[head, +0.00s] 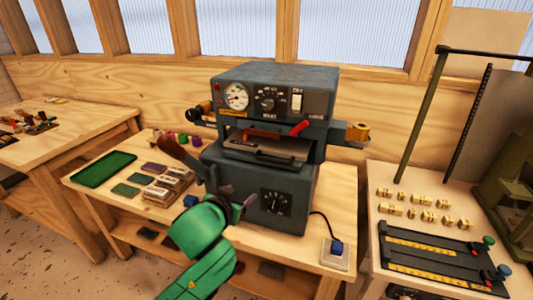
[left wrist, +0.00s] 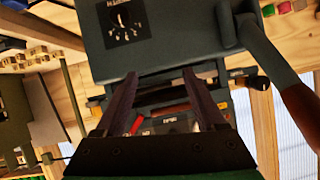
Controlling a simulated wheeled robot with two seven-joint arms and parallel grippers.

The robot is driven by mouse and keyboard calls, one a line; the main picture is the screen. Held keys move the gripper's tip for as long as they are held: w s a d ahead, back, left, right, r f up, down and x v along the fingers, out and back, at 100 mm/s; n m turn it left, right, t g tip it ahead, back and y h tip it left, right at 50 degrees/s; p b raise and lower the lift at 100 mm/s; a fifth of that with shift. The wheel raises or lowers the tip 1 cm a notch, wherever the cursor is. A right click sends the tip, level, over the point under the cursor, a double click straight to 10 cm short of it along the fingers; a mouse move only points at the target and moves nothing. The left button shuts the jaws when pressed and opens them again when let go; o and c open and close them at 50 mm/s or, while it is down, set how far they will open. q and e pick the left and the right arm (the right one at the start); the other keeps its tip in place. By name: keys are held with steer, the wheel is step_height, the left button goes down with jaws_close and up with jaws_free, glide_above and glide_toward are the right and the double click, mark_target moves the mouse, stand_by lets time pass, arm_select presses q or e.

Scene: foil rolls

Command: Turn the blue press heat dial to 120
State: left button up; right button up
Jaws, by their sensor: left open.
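The blue-grey press (head: 275,148) stands on the wooden bench. A black dial with marks around it (head: 268,103) sits on its upper panel, between a round gauge (head: 236,97) and a white switch (head: 296,103). Another black dial plate (head: 275,202) is on the lower front; it also shows in the left wrist view (left wrist: 125,20). I cannot read which dial is the heat dial or its setting. My left gripper (head: 240,196) is open and empty in front of the press's lower left front, apart from both dials. My right gripper is not in view.
A dark lever (head: 178,155) rises at the press's left side. A green tray (head: 104,169) and wooden type blocks (head: 166,187) lie left of it. A socket box with a blue plug (head: 335,253) is at the bench's right. Brass pieces (head: 410,205) lie farther right.

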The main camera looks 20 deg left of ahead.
mark_target(267, 106)
arm_select(q)
steer(key=w+d+r+t, duration=0.1)
steer(key=w+r+t, duration=0.15)
steer(key=r, duration=0.55)
steer(key=w+d+r+t, duration=0.1)
steer(key=w+r+t, duration=0.15)
steer(key=r, duration=0.65)
steer(key=shift+m+h, duration=0.3)
steer(key=shift+h, duration=0.1)
steer(key=w+p, duration=0.4)
steer(key=w, duration=0.9)
steer(key=shift+w+f, duration=0.25)
steer(key=shift+w, duration=0.3)
jaws_close()
